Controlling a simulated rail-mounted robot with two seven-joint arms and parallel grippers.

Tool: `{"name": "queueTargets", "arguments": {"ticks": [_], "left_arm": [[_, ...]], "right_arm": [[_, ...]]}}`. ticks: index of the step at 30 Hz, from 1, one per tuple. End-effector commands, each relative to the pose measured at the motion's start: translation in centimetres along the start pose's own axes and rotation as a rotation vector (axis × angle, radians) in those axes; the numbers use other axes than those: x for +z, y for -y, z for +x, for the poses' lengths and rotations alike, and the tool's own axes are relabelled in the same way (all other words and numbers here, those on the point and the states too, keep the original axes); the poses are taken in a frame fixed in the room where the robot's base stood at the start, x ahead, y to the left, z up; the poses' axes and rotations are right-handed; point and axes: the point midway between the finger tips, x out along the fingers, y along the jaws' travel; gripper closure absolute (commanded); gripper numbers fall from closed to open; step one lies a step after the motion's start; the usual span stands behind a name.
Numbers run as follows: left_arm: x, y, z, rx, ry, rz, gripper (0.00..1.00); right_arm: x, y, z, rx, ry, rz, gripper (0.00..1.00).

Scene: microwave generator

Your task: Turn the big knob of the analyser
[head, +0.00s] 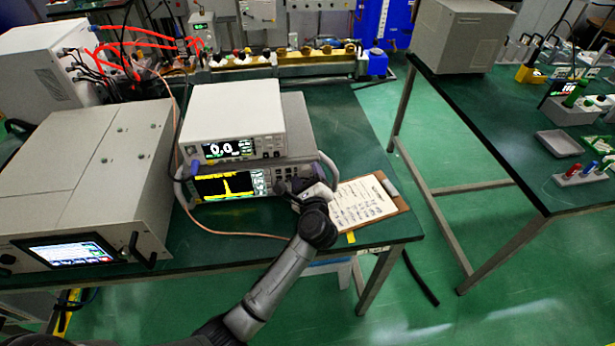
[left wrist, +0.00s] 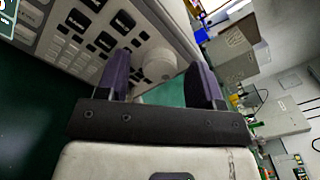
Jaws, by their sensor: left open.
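The analyser (head: 230,187) is the lower instrument of the stack on the green bench, with a yellow trace on its screen. Its front panel (left wrist: 85,35) with dark buttons fills the upper left of the left wrist view. The big knob (left wrist: 158,64) is a pale round knob on that panel. My left gripper (head: 298,187) is at the right end of the analyser's front and hides the knob in the head view. In the left wrist view its two purple fingers are open, with the knob showing between them; I cannot tell if they touch it. My right gripper is not in view.
A white meter (head: 233,120) reading 0,0 sits on top of the analyser. A clipboard (head: 366,203) lies close to the right of my gripper. A large grey unit (head: 85,180) with a screen stands to the left. A cable runs along the bench in front.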

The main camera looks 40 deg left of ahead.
Motion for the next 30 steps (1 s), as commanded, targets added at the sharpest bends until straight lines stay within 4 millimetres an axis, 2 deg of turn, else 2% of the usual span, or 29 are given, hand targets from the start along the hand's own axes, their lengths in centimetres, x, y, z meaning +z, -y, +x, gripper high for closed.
{"name": "queueTargets", "arguments": {"ticks": [7,22,30], "left_arm": [[0.02,0.01,0.02,0.000,0.000,0.000,0.41],[0.01,0.01,-0.01,0.000,0.000,0.000,0.88],[0.19,0.15,-0.02,0.001,0.000,0.045,0.88]], "right_arm": [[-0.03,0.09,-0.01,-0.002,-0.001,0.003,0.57],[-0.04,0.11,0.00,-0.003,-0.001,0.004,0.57],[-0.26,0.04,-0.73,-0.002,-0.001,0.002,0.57]]}}
